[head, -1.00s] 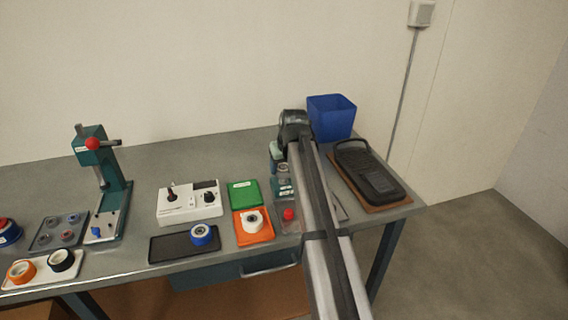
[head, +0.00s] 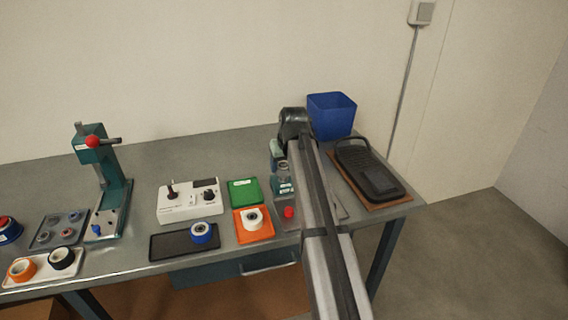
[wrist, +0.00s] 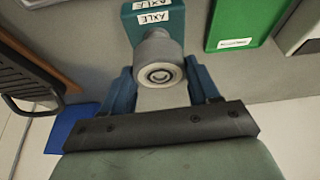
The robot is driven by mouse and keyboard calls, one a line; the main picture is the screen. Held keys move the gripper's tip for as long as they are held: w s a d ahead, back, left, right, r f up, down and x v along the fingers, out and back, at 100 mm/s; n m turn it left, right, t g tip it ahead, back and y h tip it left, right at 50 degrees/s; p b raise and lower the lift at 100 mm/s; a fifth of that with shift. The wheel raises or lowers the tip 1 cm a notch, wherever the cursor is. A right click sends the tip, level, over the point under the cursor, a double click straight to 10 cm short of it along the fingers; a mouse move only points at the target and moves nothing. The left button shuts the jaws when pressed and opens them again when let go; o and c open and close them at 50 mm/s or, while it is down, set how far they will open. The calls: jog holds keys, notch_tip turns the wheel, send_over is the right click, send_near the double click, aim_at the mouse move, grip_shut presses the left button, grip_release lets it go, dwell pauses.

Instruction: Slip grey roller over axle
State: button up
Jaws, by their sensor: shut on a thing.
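A grey roller (wrist: 160,52) with a dark-ringed bearing in its end face sits between the blue fingers of my gripper (wrist: 160,76) in the wrist view. My gripper is shut on it. A teal block with AXLE labels (wrist: 152,18) is directly behind the roller. In the head view the roller (head: 283,168) shows small and grey above the teal block (head: 284,188), beside my arm. The axle itself is hidden, and I cannot tell whether the roller is around it.
A green tray (head: 244,192) and an orange tray (head: 240,236) with a white roller (head: 252,218) lie left of the block. A red-capped item (head: 288,212) is in front. A black tray (head: 372,175) lies right, a blue bin (head: 331,117) behind. A white control box (head: 190,205) stands further left.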

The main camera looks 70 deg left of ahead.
jog(key=shift+f, duration=0.55)
jog(key=o, duration=0.8)
jog(key=shift+o, duration=0.2)
jog(key=v, duration=1.1)
dwell(0.5)
dwell(0.5)
